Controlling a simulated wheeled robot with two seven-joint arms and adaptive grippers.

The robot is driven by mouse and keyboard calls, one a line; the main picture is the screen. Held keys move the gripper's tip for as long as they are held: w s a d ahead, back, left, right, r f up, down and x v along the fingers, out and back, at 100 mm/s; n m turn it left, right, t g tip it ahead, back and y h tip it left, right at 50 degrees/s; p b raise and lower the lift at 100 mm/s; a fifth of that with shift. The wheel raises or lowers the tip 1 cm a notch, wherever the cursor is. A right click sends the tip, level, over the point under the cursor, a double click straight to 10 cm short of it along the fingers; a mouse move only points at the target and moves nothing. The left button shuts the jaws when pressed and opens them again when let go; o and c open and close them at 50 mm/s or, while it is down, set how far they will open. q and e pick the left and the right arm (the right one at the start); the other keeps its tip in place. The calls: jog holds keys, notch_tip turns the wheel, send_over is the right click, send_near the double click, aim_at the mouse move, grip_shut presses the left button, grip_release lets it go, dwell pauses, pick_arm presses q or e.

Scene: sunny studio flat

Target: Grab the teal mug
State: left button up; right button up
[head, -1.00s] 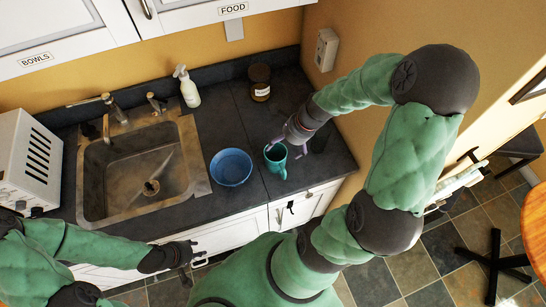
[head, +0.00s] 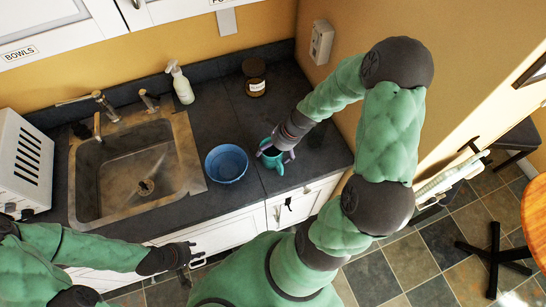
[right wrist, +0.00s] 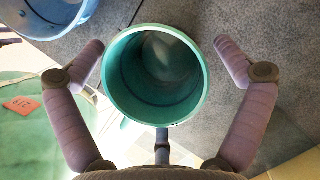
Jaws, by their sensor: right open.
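The teal mug (head: 279,166) stands upright on the dark counter, right of the blue bowl, partly covered by my right gripper in the head view. In the right wrist view the mug (right wrist: 155,80) is seen from above, empty, its round mouth centred between the fingers. My right gripper (right wrist: 158,44) is open, with one finger on each side of the mug and a visible gap at each side. In the head view the right gripper (head: 276,153) is over the mug. My left gripper (head: 194,252) hangs in front of the counter, away from the mug; its jaws are too small to judge.
The blue bowl (head: 226,164) stands close to the left of the mug. A sink (head: 135,170) lies further left. A soap bottle (head: 182,86) and a dark jar (head: 254,77) stand at the back. The counter's front edge is close to the mug.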

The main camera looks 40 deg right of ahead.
jog(key=c, duration=1.3)
jog(key=shift+r, duration=0.15)
